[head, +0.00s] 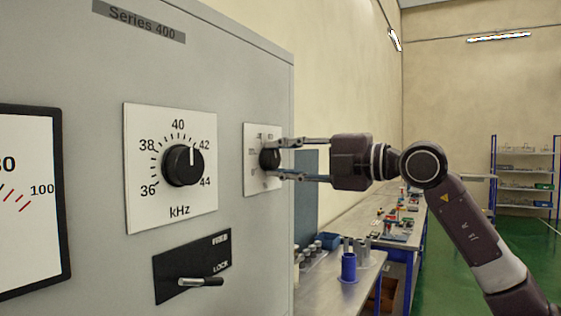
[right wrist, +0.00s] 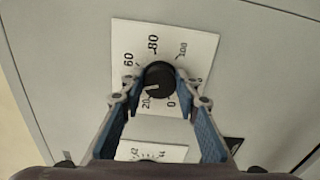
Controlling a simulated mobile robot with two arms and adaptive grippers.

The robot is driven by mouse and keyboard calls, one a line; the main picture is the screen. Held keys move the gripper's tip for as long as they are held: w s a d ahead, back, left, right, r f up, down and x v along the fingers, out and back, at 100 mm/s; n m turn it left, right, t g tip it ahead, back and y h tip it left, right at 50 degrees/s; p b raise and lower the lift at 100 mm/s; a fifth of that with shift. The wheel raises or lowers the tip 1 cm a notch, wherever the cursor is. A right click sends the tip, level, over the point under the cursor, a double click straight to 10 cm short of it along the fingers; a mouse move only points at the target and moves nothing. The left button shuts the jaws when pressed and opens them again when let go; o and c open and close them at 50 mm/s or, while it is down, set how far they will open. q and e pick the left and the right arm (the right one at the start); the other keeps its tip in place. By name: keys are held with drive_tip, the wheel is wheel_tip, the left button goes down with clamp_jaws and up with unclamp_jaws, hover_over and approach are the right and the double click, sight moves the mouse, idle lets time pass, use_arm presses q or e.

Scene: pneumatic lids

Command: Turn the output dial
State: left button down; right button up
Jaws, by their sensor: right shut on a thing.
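The output dial (head: 269,159) is a small black knob on a white scale plate at the right of the grey panel. In the right wrist view the dial (right wrist: 159,79) has marks from 0 to 100, and its white pointer line is near 20. My right gripper (head: 281,158) reaches in from the right, with one finger above the knob and one below it. In the right wrist view the gripper (right wrist: 158,88) has a fingertip on each side of the knob, shut on it. My left gripper is not in view.
A meter (head: 30,200) is at far left. A bench with a blue cup (head: 348,267) stands behind, to the right.

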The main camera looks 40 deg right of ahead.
drive_tip(key=shift+r, duration=0.1)
drive_tip(key=o, duration=1.2)
drive_tip(key=shift+d, duration=0.1)
drive_tip(key=shift+c, duration=0.2)
drive_tip(key=shift+s, duration=0.1)
drive_tip(key=v, duration=1.2)
